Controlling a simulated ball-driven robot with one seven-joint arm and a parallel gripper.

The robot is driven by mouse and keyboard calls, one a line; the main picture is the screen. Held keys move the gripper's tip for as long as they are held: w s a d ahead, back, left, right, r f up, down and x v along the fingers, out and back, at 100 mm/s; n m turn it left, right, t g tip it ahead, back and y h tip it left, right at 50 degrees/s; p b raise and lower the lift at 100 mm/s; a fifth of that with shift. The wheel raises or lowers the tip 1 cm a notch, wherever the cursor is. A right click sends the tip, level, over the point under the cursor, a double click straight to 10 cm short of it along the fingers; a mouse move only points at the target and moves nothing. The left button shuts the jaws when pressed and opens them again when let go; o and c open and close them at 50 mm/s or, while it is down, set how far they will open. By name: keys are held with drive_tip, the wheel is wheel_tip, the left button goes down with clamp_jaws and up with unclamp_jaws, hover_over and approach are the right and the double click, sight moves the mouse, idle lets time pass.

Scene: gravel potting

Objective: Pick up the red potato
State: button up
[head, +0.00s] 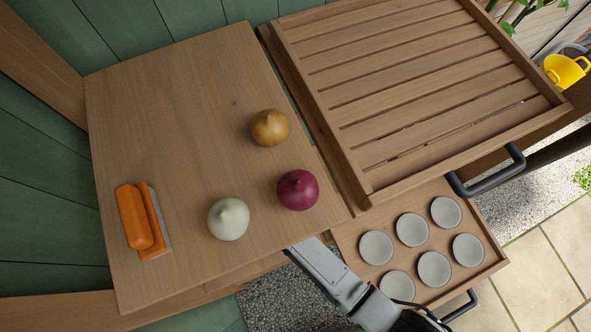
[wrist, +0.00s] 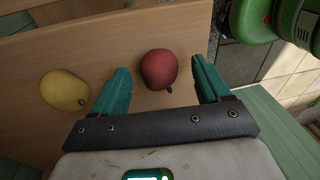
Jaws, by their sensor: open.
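In the wrist view, a dull red, rounded thing with a dark stub (wrist: 158,72), taken as the red potato, lies on a wooden board. My gripper (wrist: 161,68) is open, its teal fingers on either side of it with gaps showing; contact is not visible. In the head view, my pale arm runs to the table's front edge, and my gripper is hidden there. A purple-red, onion-shaped thing (head: 298,190) stands on the table; I cannot tell whether it is the same one as in the wrist view.
A brown onion (head: 269,128), a white onion (head: 229,219) and an orange-handled brush (head: 134,216) are on the wooden tabletop (head: 180,100). A slatted tray (head: 420,75) and a drawer with several grey discs (head: 411,230) are at right. The wrist view has a yellow thing (wrist: 64,90) at left.

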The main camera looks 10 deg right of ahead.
drive_tip(key=shift+f, duration=0.15)
drive_tip(key=c, duration=1.1)
drive_tip(key=shift+c, duration=0.2)
